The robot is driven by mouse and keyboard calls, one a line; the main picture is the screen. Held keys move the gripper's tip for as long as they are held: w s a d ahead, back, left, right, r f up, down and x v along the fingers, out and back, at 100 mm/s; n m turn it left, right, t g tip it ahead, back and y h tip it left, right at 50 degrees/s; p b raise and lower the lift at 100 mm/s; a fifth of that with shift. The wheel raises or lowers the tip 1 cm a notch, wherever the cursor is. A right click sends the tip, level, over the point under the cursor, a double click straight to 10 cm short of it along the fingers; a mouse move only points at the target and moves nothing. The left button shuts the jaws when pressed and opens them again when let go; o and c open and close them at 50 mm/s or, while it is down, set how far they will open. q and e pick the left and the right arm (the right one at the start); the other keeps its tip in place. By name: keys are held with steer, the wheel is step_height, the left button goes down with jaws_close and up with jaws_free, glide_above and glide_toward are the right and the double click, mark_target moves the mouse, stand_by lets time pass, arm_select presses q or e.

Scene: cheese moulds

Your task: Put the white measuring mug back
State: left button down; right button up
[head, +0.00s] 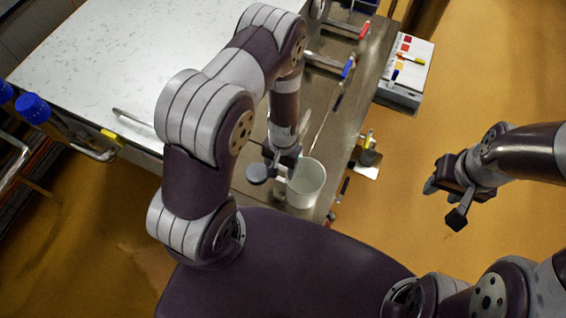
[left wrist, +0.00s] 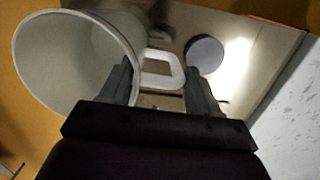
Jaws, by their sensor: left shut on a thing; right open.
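The white measuring mug (head: 308,186) is near the front end of the steel-coloured counter strip, its open top facing up. My left gripper (head: 287,166) is beside its rim, partly hidden by my own arm. In the left wrist view, the mug (left wrist: 68,62) fills the left side, and its handle (left wrist: 163,70) lies between the fingers of my left gripper (left wrist: 160,78), which is shut on it. I cannot tell whether the mug's base touches the counter. My right gripper (head: 446,190) is open and empty, over the floor at the right.
A white speckled worktop (head: 90,50) lies at the left. Blue-capped bottles (head: 33,108) stand at its left edge. A board with coloured patches (head: 405,70) and pens lie beyond the counter strip (head: 345,110). A grey round disc (left wrist: 204,54) is close to the handle.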

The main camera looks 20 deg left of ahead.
arm_select(q)
steer(key=shift+s+d+r, duration=0.1)
steer(key=shift+s+r, duration=0.15)
steer(key=shift+w+d, duration=0.1)
steer(key=shift+w, duration=0.05)
steer(key=c, duration=0.7)
jaws_free()
steer(key=shift+w+f, duration=0.35)
steer(key=shift+w, duration=0.05)
steer(key=o, duration=0.5)
steer(key=shift+w, duration=0.35)
steer(key=shift+c, duration=0.2)
steer(key=shift+s+r, duration=0.1)
steer(key=shift+s, duration=0.3)
steer(key=shift+r, duration=0.2)
step_height(320, 180, up, 17)
steer(key=w+b, duration=0.1)
steer(key=b, duration=0.1)
steer(key=s+r+t+b, duration=0.1)
steer(key=s+a+r+b, duration=0.1)
steer(key=s, duration=0.1)
steer(key=s+r+t+b, duration=0.1)
steer(key=shift+s+a+n+t, duration=0.3)
arm_select(e)
steer(key=f, duration=0.5)
steer(key=shift+w+d+f, duration=0.2)
steer(key=shift+w, duration=0.15)
